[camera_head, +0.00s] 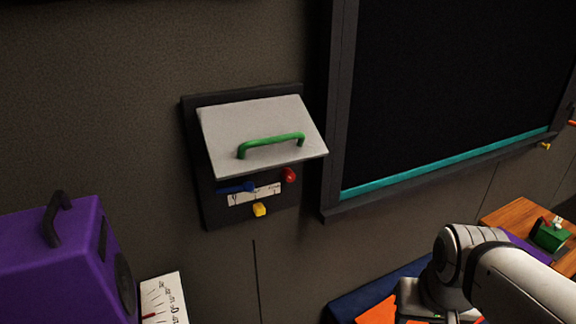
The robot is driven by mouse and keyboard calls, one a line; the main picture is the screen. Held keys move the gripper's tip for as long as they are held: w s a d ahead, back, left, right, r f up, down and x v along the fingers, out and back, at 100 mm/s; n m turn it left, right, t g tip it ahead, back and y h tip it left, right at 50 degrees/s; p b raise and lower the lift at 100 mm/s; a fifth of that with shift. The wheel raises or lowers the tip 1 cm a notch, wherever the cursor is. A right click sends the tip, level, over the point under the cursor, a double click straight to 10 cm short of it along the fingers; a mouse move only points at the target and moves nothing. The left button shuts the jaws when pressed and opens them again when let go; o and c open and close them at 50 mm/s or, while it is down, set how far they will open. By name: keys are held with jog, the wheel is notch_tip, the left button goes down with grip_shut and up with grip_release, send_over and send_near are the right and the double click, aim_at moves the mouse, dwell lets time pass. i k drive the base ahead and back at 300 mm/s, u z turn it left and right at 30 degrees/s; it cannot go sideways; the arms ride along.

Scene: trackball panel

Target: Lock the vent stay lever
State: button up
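The vent is a dark wall plate (191,130) with a pale grey flap (232,125) tilted outward from its top edge. A green handle (272,141) crosses the flap. Below the flap, a blue lever (236,188) lies nearly level at the left, over a white marked strip (266,192). A red knob (289,175) sits at the right, close under the flap. A yellow knob (259,210) sits below the strip. The flap may hide parts of the plate behind it. My arm shows at the lower right, well apart from the vent. No gripper fingers are visible.
A purple box (62,262) with a dark handle stands at the lower left, beside a white dial card (164,300). A dark framed panel (440,90) with a teal ledge (440,166) is right of the vent. A wooden surface (515,215) carries a green object (551,236).

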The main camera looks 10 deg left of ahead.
aim_at(247, 186)
jog(key=z, duration=0.75)
jog(key=k, duration=0.1)
jog(key=u, duration=2.95)
jog(key=k, duration=0.45)
jog(key=z, duration=0.4)
jog(key=i, duration=0.4)
jog(key=z, duration=0.05)
